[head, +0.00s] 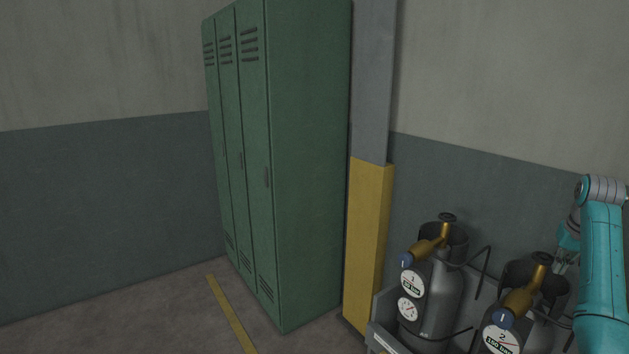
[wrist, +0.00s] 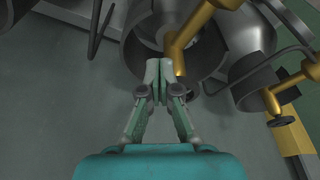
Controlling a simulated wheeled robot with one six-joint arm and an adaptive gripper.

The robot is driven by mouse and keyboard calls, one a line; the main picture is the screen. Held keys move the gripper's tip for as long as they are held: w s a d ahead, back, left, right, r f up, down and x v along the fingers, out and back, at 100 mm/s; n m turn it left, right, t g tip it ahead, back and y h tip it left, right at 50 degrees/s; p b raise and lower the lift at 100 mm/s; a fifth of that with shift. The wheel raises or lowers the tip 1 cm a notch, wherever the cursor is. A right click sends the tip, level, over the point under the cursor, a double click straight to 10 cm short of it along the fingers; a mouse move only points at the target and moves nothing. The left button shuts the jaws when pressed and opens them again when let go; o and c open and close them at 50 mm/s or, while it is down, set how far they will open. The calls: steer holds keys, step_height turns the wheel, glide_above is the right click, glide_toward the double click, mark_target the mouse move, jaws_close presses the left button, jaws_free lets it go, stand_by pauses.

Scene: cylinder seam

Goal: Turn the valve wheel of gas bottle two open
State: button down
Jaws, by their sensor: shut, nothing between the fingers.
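Gas bottle two (head: 545,336), a grey cylinder with a round label marked 2, stands at the lower right of the head view, cut by the bottom edge. Its brass valve (head: 519,300) leans up to a small dark valve wheel (head: 542,257). In the wrist view the brass valve (wrist: 188,38) ends beside my fingertips; I cannot clearly make out the wheel there. My gripper (wrist: 158,68) is shut and empty, with its fingertips over the dark collar (wrist: 133,47) around that valve. Whether they touch anything, I cannot tell.
Gas bottle one (head: 443,293), with its own brass valve and black wheel (head: 447,217), stands to the left in the same rack (head: 384,308). A yellow and grey post (head: 368,240) and green lockers (head: 305,170) stand further left. Curved dark bars (wrist: 101,28) show near my gripper.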

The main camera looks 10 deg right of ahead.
steer(key=w+d+v, duration=0.1)
steer(key=v, duration=0.5)
glide_above(543, 260)
steer(key=s+a, duration=0.2)
steer(key=shift+s+a+x, duration=0.1)
steer(key=shift+a+x, duration=0.1)
steer(key=shift+x, duration=0.8)
steer(key=shift+s+a+x, duration=0.1)
steer(key=shift+a+x, duration=0.05)
steer(key=shift+x, duration=0.8)
steer(key=shift+a+x, duration=0.2)
steer(key=shift+x, duration=0.8)
steer(key=shift+s+d+f, duration=0.1)
steer(key=shift+s+d, duration=0.6)
steer(key=shift+s+d, duration=0.35)
steer(key=shift+d, duration=0.45)
steer(key=shift+s, duration=0.1)
steer(key=shift+s+a, duration=0.1)
steer(key=shift+s, duration=0.2)
